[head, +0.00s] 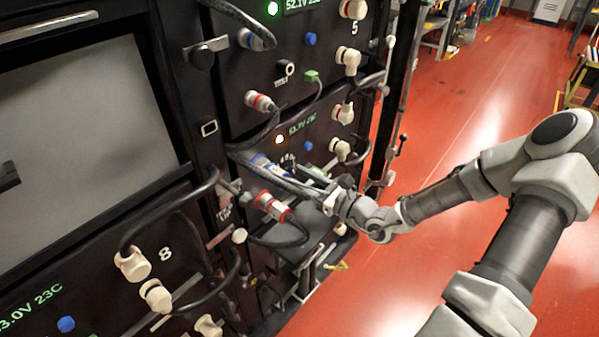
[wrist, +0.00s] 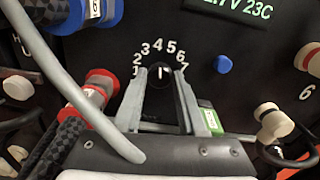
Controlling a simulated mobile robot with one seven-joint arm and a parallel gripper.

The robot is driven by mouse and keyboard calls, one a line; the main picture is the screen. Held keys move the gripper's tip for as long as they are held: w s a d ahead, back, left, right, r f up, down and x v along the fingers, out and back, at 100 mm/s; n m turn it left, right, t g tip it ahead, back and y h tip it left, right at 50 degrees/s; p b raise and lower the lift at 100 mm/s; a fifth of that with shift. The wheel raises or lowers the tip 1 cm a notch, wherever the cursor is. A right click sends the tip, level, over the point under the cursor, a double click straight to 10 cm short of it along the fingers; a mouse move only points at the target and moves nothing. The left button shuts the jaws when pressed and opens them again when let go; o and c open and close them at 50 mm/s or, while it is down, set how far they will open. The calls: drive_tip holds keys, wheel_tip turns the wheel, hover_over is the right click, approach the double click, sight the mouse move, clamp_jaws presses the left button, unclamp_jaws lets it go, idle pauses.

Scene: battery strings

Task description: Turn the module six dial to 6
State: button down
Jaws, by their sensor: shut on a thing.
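The module six dial (wrist: 160,73) is a small black knob on the black panel, under an arc of white numbers running from 1 at left to 7 at right. A small white mark shows on the knob near its top; I cannot tell exactly which number it points at. My gripper (wrist: 163,82) has its two grey fingers on either side of the knob and is shut on it. In the head view my gripper (head: 302,178) reaches the panel from the right, and the knob is largely hidden there.
A thick grey cable (wrist: 70,80) crosses left of my gripper. Red-collared (wrist: 98,88) and blue-collared (wrist: 80,12) connectors sit beside it. A blue button (wrist: 224,64) and green connector (wrist: 210,118) are to the right. Red floor (head: 450,130) is open right of the rack.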

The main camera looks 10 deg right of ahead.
drive_tip(key=m+p, duration=0.1)
drive_tip(key=p, duration=0.1)
drive_tip(key=m+p, duration=0.1)
drive_tip(key=p, duration=0.1)
drive_tip(key=shift+r, duration=0.4)
drive_tip(key=m+p, duration=0.3)
drive_tip(key=shift+f+p, duration=0.1)
drive_tip(key=shift+p, duration=0.3)
drive_tip(key=m+p, duration=0.1)
drive_tip(key=m, duration=0.1)
drive_tip(key=m+p, duration=0.1)
drive_tip(key=p, duration=0.1)
drive_tip(key=m+p, duration=0.2)
drive_tip(key=shift+f+m, duration=0.3)
drive_tip(key=c, duration=0.5)
unclamp_jaws()
drive_tip(key=shift+d, duration=0.1)
drive_tip(key=v, duration=1.7)
drive_tip(key=shift+s+p, duration=0.15)
drive_tip(key=shift+p, duration=0.25)
